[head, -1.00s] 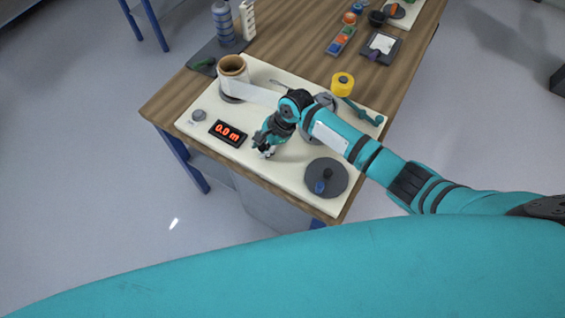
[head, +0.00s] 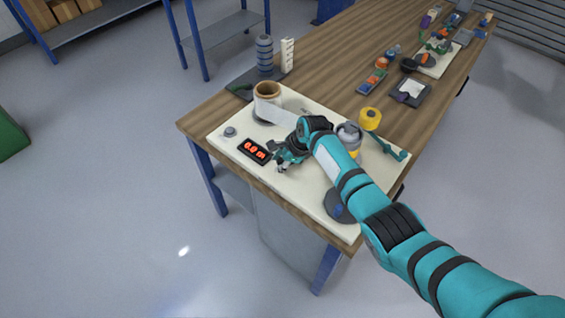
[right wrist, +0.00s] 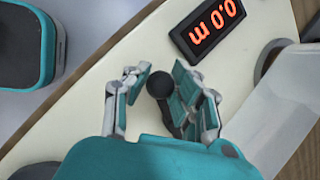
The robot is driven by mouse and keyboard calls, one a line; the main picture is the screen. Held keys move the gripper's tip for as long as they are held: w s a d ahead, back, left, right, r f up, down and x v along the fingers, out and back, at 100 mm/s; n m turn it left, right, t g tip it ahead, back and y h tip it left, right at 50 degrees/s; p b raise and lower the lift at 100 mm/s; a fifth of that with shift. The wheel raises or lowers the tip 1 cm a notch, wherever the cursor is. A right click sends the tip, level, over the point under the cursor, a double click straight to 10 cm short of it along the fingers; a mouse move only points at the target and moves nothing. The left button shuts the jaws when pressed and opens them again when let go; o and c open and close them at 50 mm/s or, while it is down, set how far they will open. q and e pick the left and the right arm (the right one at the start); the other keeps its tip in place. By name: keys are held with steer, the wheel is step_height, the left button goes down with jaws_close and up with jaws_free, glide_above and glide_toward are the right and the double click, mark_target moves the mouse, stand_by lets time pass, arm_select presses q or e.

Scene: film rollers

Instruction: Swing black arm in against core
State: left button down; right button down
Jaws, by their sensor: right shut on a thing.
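My right gripper (head: 281,166) is low over the cream board (head: 222,137), just right of the red-lit display. My left gripper is not in view.
The display (head: 254,150) reads 0.0 m. A dark disc (head: 335,207) is partly covered by my arm. A yellow roll (head: 369,118) and a teal lever (head: 390,149) are at the board's right. Several small items lie farther along the wooden table (head: 338,80).

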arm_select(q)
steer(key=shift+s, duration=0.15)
arm_select(e)
steer(key=shift+w+r, duration=0.15)
steer(key=c, duration=1)
jaws_free()
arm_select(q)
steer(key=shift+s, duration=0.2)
arm_select(e)
steer(key=v, duration=1.2)
